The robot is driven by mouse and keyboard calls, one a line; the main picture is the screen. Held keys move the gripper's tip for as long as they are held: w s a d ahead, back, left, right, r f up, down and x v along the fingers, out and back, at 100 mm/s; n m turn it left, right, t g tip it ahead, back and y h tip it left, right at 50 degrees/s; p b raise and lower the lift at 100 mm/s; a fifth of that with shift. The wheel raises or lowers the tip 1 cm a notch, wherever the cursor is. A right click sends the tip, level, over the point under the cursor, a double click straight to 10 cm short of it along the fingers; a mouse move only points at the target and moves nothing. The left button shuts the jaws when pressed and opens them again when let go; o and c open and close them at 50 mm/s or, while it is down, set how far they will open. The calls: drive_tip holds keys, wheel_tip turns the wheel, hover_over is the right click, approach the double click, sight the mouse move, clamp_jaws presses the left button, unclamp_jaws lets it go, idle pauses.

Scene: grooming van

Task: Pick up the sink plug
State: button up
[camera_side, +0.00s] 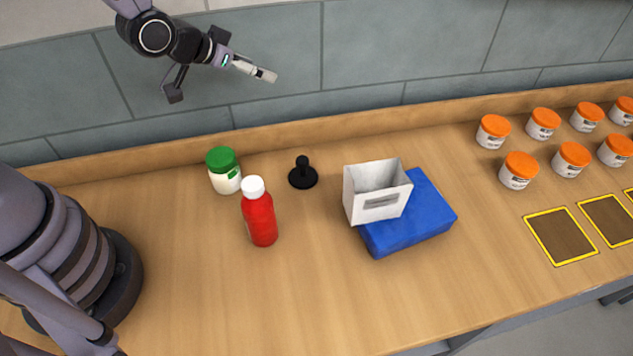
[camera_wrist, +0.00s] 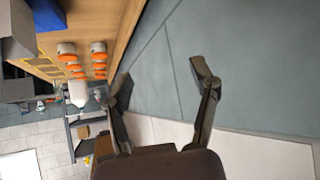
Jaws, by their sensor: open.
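The sink plug (camera_side: 303,175) is a black disc with an upright knob. It lies flat on the wooden worktop, right of the red bottle and left of the white box. My gripper (camera_side: 268,76) is raised above the worktop near the back wall, up and left of the plug and well clear of it. In the wrist view my gripper (camera_wrist: 166,80) has its two fingers spread with nothing between them, and faces the grey tiled wall. I cannot make out the plug in the wrist view.
A green-lidded jar (camera_side: 224,171) and a red bottle (camera_side: 259,213) stand left of the plug. A white open box (camera_side: 377,193) rests on a blue block (camera_side: 421,228) to its right. Several orange-lidded jars (camera_side: 518,170) and yellow-edged squares (camera_side: 560,237) are farther right. The front worktop is clear.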

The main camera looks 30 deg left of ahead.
drive_tip(key=d+f, duration=0.3)
drive_tip(key=f, duration=0.5)
drive_tip(key=m+t+h, duration=0.2)
approach(298, 161)
drive_tip(key=x, duration=0.3)
drive_tip(key=shift+w+f, duration=0.25)
drive_tip(key=shift+w, duration=0.05)
drive_tip(key=x, duration=0.7)
drive_tip(key=shift+w+d, duration=0.15)
drive_tip(key=shift+d, duration=0.05)
clamp_jaws()
